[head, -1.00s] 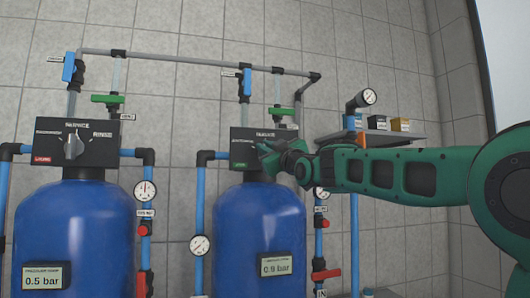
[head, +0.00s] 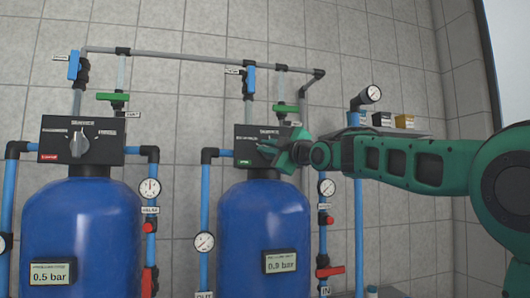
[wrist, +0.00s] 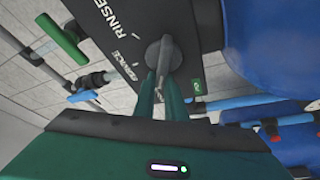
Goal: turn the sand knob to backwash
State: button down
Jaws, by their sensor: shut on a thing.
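The right-hand black control box (head: 247,146) sits on top of the right blue tank. Its grey knob (wrist: 164,50) shows in the wrist view, on a face lettered RINSE and SERVICE. My gripper (head: 268,149) reaches it from the right. In the wrist view my gripper's green fingers (wrist: 163,74) are shut on the knob's grip. In the head view my gripper hides most of this knob. The left control box (head: 110,149) has a similar grey knob (head: 79,142) that stands free. The small tags that would name each box are unreadable.
Pipes with blue and green valve handles (head: 288,107) rise behind and above the boxes. Pressure gauges (head: 326,187) and red valves (head: 330,271) flank the tanks. A shelf (head: 420,135) with small boxes stands behind my arm. The space in front of the tanks looks open.

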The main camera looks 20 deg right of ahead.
jog(key=shift+w+d+f, duration=0.3)
jog(key=shift+d+f, duration=0.1)
jog(key=shift+f, duration=0.1)
jog(key=c, duration=1.8)
grip_release()
jog(key=shift+s+a+r, duration=0.1)
jog(key=v, duration=1)
jog(key=shift+s, duration=0.35)
jog(key=shift+r, duration=0.1)
